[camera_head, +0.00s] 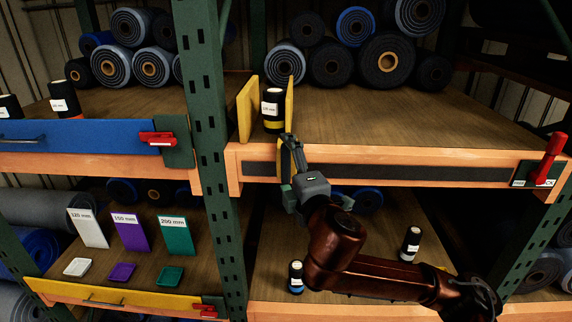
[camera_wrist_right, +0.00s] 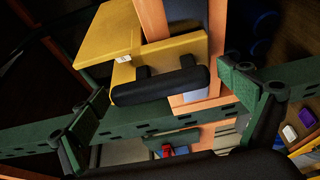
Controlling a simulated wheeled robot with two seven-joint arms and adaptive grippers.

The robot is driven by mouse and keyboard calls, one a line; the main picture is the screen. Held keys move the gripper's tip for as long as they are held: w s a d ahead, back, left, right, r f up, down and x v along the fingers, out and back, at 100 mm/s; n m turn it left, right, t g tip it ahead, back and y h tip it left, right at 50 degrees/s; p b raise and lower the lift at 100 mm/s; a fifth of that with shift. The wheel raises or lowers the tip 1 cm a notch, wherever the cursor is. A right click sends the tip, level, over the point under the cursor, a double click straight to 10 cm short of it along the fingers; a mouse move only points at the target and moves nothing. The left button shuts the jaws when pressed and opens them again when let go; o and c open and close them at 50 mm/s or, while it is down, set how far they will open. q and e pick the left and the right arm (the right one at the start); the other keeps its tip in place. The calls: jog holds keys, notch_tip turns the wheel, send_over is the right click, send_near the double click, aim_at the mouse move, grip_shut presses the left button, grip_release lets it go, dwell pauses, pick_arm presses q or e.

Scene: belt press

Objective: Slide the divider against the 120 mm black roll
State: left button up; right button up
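A black roll with a white label (camera_head: 269,108) stands upright on the upper shelf, between a yellow panel (camera_head: 248,108) on its left and the yellow divider (camera_head: 289,104) on its right. The divider stands very close to the roll; I cannot tell whether they touch. In the right wrist view, the divider (camera_wrist_right: 190,50) has a black bar handle (camera_wrist_right: 160,86). My right gripper (camera_wrist_right: 165,112) is open, with its green fingers wide apart either side of the handle. In the head view this gripper (camera_head: 288,165) is at the shelf's front edge. My left gripper is not in view.
The upper shelf (camera_head: 400,130) is bare to the right of the divider, with several rolls stacked behind. A red lever (camera_head: 549,158) sits at its right front end. A green upright (camera_head: 207,120) stands to the left. Small black rolls stand on the lower shelf.

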jog(key=v, duration=1.2)
